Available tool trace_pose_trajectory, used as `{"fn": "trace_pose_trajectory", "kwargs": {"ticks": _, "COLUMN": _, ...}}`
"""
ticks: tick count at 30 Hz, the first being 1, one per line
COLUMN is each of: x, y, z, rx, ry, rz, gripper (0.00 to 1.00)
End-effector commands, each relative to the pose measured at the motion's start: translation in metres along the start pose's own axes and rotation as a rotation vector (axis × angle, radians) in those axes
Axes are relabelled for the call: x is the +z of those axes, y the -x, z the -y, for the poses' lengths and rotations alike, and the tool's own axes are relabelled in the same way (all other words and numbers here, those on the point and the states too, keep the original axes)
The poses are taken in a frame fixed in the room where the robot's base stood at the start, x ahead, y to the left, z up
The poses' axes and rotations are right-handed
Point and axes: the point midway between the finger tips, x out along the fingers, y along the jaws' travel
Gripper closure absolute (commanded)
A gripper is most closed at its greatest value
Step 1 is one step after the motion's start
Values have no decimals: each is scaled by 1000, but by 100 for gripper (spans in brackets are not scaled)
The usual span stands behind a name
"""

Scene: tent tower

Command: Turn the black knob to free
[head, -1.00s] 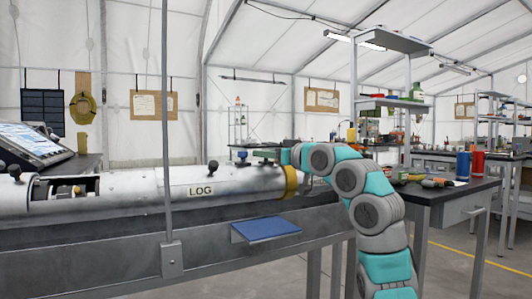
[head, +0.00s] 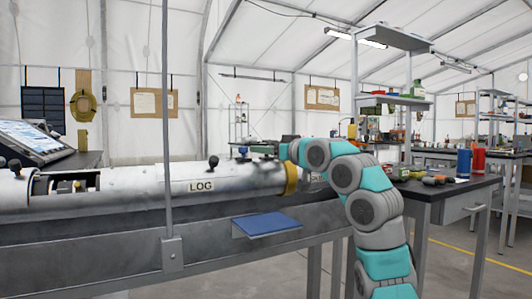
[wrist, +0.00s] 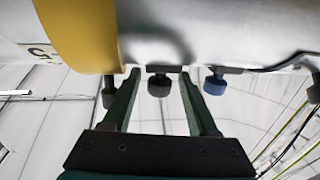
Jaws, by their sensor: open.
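In the wrist view my gripper (wrist: 159,76) is open, with one green finger on each side of a black knob (wrist: 159,86) on a short stem under the pale tube. I cannot tell whether either finger touches the knob. A blue knob (wrist: 215,85) is just outside the right finger, and another dark knob (wrist: 109,95) is partly hidden by the left finger. In the head view my gripper (head: 265,149) is at the tube's top near its yellow band (head: 291,179), small and partly hidden by my arm. A blue knob (head: 243,152) shows beside it.
The grey tube marked LOG (head: 201,187) lies along the bench, with a dark knob (head: 213,162) standing on top. A blue shelf (head: 266,225) juts from the bench front. A thin upright post (head: 167,120) stands before the tube. A cluttered table (head: 445,188) is at right.

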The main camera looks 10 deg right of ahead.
Motion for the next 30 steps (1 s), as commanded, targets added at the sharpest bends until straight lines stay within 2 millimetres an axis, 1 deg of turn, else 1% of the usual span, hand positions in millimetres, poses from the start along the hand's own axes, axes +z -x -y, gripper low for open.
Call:
{"fn": "trace_pose_trajectory", "kwargs": {"ticks": 1, "x": 4, "y": 0, "z": 1, "rx": 25, "ry": 5, "rz": -1, "gripper": 37}}
{"fn": "trace_pose_trajectory", "kwargs": {"ticks": 4, "x": 5, "y": 1, "z": 0, "rx": 92, "ry": 4, "rz": -1, "gripper": 37}}
{"fn": "trace_pose_trajectory", "kwargs": {"ticks": 12, "x": 4, "y": 0, "z": -1, "rx": 233, "ry": 3, "rz": 1, "gripper": 37}}
{"fn": "trace_pose_trajectory", "kwargs": {"ticks": 30, "x": 2, "y": 0, "z": 0, "rx": 430, "ry": 2, "rz": 1, "gripper": 37}}
